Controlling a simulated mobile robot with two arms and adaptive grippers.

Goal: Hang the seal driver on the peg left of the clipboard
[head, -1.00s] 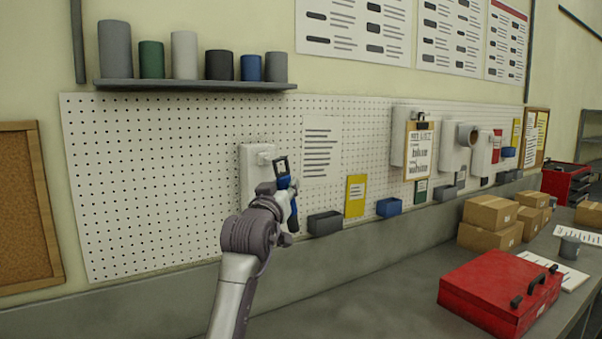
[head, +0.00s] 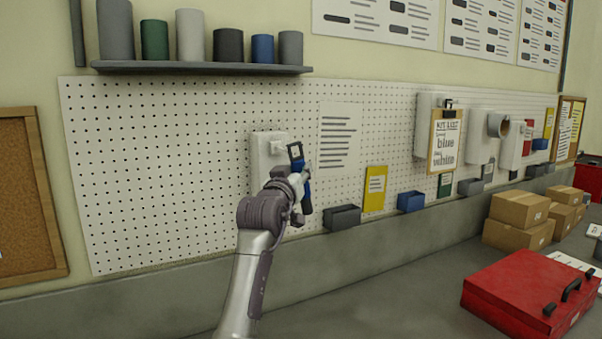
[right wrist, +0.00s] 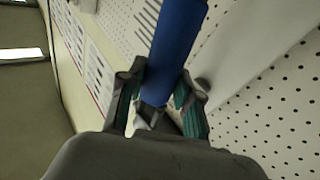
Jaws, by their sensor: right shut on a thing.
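The seal driver (head: 307,193) is a blue tool with a dark, square-framed top. My right gripper (head: 299,186) is shut on it and holds it roughly upright in front of the pegboard. In the right wrist view the blue handle (right wrist: 176,45) sits between the two fingers (right wrist: 160,98). A white panel (head: 262,165) with a small white peg-like fitting (head: 278,147) is just left of the tool's top. I cannot tell whether they touch. The clipboard (head: 446,143) hangs farther right, on another white panel. My left gripper is not in view.
The pegboard (head: 160,180) is bare on the left. A shelf (head: 200,68) with several cylinders is above. A printed sheet (head: 340,135), grey bin (head: 342,218), yellow card (head: 375,188) and blue bin (head: 411,201) are right of the gripper. A red toolbox (head: 530,290) and boxes (head: 518,210) stand on the bench.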

